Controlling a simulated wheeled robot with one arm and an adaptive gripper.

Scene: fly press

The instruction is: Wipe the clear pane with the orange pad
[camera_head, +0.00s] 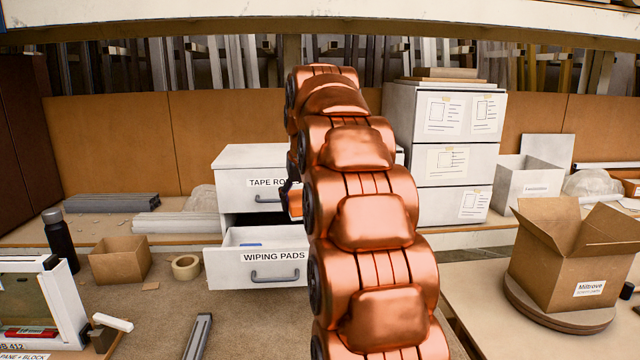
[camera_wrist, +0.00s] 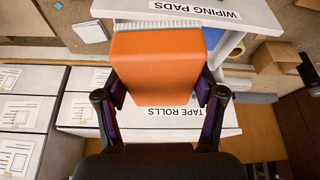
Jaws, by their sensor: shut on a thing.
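The orange pad (camera_wrist: 155,62) is between the two fingers of my gripper (camera_wrist: 160,90) in the wrist view, gripped at its sides. It is held over the open drawer labelled WIPING PADS (camera_head: 255,274). In the head view my copper arm hides most of the gripper; a small orange patch shows at the arm's left edge. The clear pane (camera_head: 22,298) stands upright in a white frame at the far left of the head view, well away from my gripper. A red item shows at its foot.
The drawer cabinet (camera_head: 250,157) has a TAPE ROLLS label. A black bottle (camera_head: 60,240), small carton (camera_head: 120,260) and tape roll (camera_head: 186,267) stand between cabinet and pane. A grey bar (camera_head: 198,337) lies in front. An open carton (camera_head: 570,255) stands on a turntable at right.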

